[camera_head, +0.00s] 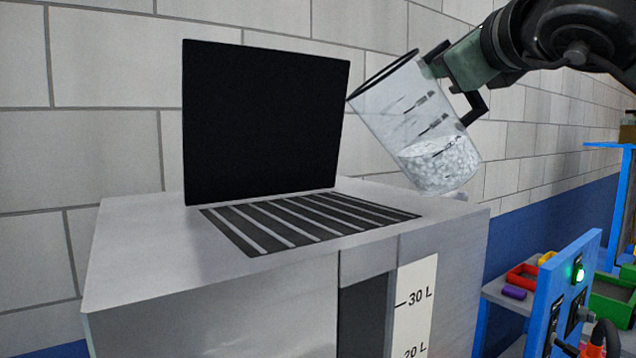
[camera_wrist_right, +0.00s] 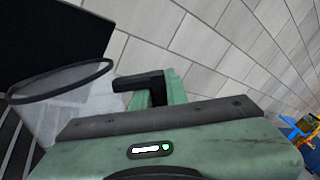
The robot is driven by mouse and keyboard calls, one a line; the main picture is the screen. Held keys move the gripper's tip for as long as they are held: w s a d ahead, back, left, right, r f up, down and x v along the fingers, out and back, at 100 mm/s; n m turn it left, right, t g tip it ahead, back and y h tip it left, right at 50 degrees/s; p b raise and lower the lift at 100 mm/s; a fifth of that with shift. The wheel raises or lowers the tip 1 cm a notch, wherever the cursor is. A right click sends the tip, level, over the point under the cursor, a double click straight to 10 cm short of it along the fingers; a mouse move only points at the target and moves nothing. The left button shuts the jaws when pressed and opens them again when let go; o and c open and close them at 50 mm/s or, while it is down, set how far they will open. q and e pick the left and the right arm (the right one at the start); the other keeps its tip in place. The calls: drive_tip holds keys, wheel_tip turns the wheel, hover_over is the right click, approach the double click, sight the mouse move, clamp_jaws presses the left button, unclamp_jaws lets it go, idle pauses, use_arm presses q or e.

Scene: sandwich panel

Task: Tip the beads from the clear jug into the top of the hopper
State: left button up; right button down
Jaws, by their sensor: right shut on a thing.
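The clear jug (camera_head: 385,100) is held in the air over the right side of the hopper top, tilted with its black rim toward the upper left. White beads (camera_head: 440,163) lie in its lower end. My right gripper (camera_head: 460,82) is shut on the jug's handle side. The right wrist view also shows the jug's rim and wall (camera_wrist_right: 75,105). The grey hopper (camera_head: 140,235) has a dark barred grate (camera_head: 300,222) in its top and a raised black lid (camera_head: 265,125) behind it. No beads show on the grate. My left gripper is not in view.
A level scale (camera_head: 415,310) with litre marks runs down the hopper front. At the lower right are a blue panel (camera_head: 548,300) with a green light, a red bin (camera_head: 522,277) and a green bin (camera_head: 612,300). A brick wall stands behind.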

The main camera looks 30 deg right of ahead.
sight(419, 62)
drive_tip(key=n+p, duration=0.1)
drive_tip(key=a+r+n+p, duration=0.1)
drive_tip(key=shift+w+a+p, duration=0.3)
drive_tip(key=shift+w, duration=0.1)
drive_tip(key=shift+a+f+n, duration=0.2)
drive_tip(key=shift+f+n, duration=0.1)
drive_tip(key=shift+f, duration=0.05)
drive_tip(key=shift+w+a+f+n+p, duration=0.15)
drive_tip(key=shift+a+f+n+p, duration=0.1)
drive_tip(key=shift+a+n+p, duration=0.3)
drive_tip(key=shift+w+r+n+p, duration=0.1)
drive_tip(key=shift+n+p, duration=0.15)
drive_tip(key=shift+p, duration=0.05)
drive_tip(key=shift+w+a+n+p, duration=0.15)
drive_tip(key=shift+a+n+p, duration=0.4)
drive_tip(key=shift+p, duration=0.2)
drive_tip(key=shift+w+a+n+p, duration=0.2)
drive_tip(key=shift+a+n+p, duration=0.35)
drive_tip(key=shift+p, duration=0.3)
